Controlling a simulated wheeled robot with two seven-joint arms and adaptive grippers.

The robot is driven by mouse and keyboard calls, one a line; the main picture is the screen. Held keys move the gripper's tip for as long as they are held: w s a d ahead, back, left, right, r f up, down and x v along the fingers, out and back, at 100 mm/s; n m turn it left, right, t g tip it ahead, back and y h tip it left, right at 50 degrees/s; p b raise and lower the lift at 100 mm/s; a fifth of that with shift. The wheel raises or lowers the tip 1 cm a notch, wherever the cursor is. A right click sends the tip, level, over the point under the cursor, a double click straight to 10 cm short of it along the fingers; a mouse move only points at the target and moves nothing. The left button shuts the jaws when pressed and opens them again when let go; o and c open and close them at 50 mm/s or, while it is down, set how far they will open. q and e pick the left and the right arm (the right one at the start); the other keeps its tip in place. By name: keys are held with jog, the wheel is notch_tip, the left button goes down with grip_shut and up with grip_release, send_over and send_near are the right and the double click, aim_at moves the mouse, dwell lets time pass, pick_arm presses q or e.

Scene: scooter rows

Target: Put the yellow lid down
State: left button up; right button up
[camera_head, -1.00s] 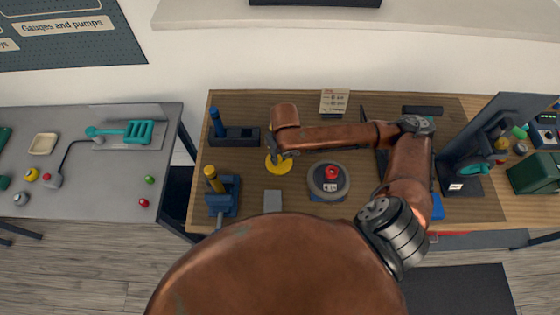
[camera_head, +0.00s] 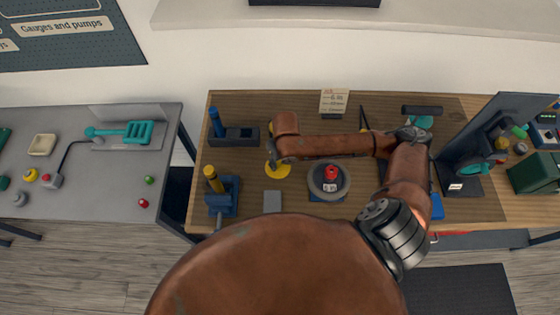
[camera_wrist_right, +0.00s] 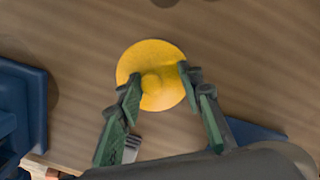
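The yellow lid (camera_head: 278,170) is a round disc with a small knob, on the wooden table left of the dial-like grey round pot (camera_head: 316,187). My right gripper (camera_head: 273,156) is directly over it. In the right wrist view the lid (camera_wrist_right: 152,55) appears flat against the wood. The lid's near edge is partly hidden by the fingers. My left gripper is not in view.
A blue stand with a yellow cylinder (camera_head: 213,180) is left of the lid, and a dark block with a blue post (camera_head: 233,136) is behind it. A grey square plate (camera_head: 272,201) lies in front. A note card (camera_head: 334,101) stands at the back.

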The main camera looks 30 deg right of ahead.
aim_at(282, 169)
notch_tip(282, 169, up, 12)
jog(key=s+p, duration=0.1)
jog(key=shift+s, duration=0.2)
dwell(0.4)
jog(key=shift+a, duration=0.1)
dwell(0.4)
